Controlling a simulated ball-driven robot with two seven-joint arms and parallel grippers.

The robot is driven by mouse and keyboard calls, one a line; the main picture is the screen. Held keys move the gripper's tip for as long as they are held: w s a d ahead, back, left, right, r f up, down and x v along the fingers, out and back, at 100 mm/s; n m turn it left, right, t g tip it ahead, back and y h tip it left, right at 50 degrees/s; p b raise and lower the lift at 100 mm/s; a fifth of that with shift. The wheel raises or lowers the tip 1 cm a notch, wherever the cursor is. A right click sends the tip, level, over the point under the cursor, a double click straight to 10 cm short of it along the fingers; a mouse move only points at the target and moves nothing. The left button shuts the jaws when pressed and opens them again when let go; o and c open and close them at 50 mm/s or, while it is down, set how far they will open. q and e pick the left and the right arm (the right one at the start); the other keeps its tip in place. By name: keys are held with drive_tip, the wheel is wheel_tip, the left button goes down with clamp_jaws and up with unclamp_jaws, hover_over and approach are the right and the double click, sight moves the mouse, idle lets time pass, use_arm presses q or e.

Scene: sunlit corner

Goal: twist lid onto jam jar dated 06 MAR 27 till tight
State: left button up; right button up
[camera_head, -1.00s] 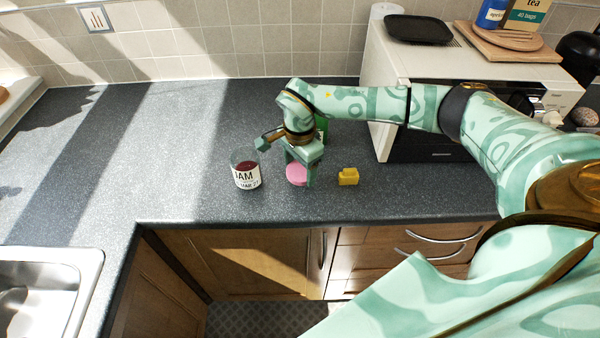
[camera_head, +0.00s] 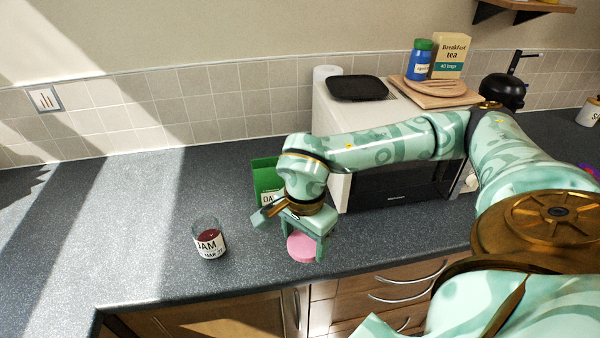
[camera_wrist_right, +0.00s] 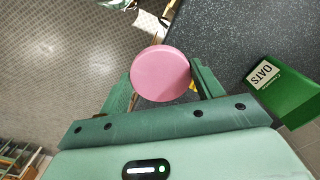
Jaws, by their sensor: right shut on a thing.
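The jam jar (camera_head: 209,242) stands upright on the dark counter at the left in the head view. It is clear glass with dark red jam, and its white label reads JAM with a partly legible date ending in MAR 27. No lid is on it. My right gripper (camera_head: 303,242) is shut on a round pink lid (camera_head: 301,248), to the right of the jar and apart from it. In the right wrist view the lid (camera_wrist_right: 160,73) sits between the two fingers of the right gripper (camera_wrist_right: 163,80). My left gripper is not in view.
A green oats box (camera_head: 266,178) stands behind the right gripper. A microwave (camera_head: 330,120) is at the back right, carrying a black tray, boards, a blue jar and a tea box. A bit of yellow (camera_wrist_right: 193,87) shows behind the lid. The counter left of the jar is clear.

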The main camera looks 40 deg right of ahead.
drive_tip(key=w+a+r+n+b, duration=0.2)
drive_tip(key=a+n, duration=0.6)
drive_tip(key=n, duration=0.8)
drive_tip(key=shift+w+a+r+n+b, duration=0.15)
drive_tip(key=shift+w+r+n+b, duration=0.15)
drive_tip(key=shift+w+n+b, duration=0.15)
